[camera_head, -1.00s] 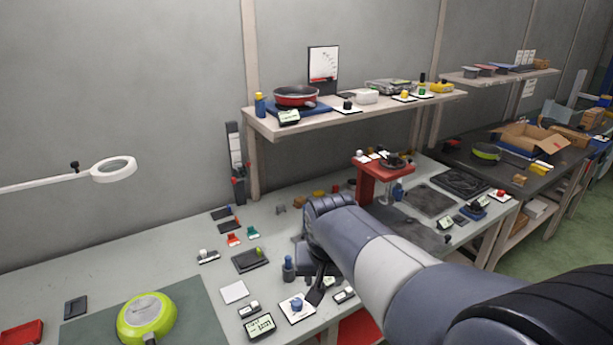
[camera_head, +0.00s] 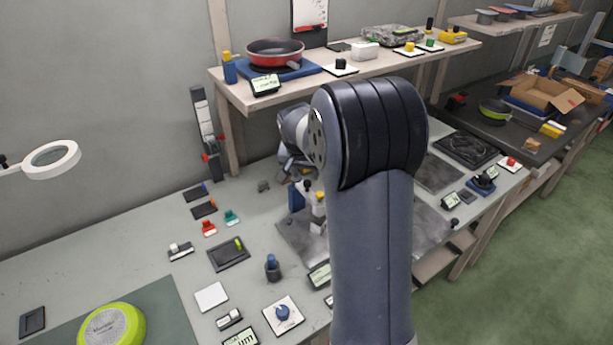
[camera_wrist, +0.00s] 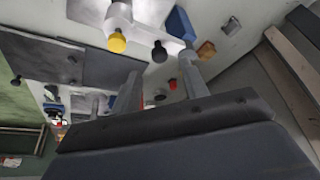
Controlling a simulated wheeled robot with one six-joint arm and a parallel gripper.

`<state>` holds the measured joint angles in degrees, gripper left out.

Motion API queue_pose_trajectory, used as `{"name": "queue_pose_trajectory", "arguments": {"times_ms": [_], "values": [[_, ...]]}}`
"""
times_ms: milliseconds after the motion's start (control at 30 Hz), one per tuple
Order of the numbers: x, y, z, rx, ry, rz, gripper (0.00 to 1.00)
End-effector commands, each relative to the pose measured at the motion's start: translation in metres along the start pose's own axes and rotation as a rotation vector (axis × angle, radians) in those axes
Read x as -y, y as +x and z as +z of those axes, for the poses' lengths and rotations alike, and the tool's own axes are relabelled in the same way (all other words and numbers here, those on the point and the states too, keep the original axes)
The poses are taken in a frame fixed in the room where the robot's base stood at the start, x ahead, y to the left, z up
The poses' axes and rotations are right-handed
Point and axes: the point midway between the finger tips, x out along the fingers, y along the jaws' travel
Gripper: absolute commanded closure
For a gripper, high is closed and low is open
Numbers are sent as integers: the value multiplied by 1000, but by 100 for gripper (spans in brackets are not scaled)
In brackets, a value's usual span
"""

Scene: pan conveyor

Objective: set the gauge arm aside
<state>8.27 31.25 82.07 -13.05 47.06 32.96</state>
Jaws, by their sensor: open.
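What looks like the gauge arm is a white bar (camera_wrist: 150,14) with a yellow knob (camera_wrist: 117,42) and a black knob, beside a blue block (camera_wrist: 180,24) in the wrist view. In the head view, the blue block (camera_head: 296,197) and yellow knob (camera_head: 320,197) show over a grey plate (camera_head: 296,236), left of my arm. My gripper (camera_wrist: 160,82) is open, with its two fingers apart and nothing clearly between them. The fingertips point toward the knobs and appear short of them. In the head view my forearm hides much of the gripper and the bench behind it.
A shelf (camera_head: 300,82) with a red pan (camera_head: 275,52) overhangs the back of the bench close to my arm. A blue-topped bottle (camera_head: 272,268), a dark tray (camera_head: 229,253) and small coloured clips stand left of the grey plate. The bench's far left is mostly bare.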

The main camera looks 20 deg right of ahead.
Motion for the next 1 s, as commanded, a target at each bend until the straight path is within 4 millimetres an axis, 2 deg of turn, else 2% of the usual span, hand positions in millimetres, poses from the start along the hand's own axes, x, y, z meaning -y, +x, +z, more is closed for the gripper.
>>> {"name": "queue_pose_trajectory", "arguments": {"times_ms": [100,300,667,1000], "values": [[0,20,0,2,0,1,57],[0,41,-1,0,-1,0,57],[0,48,0,-1,-1,-1,57],[0,47,0,-1,-1,-2,83]]}}
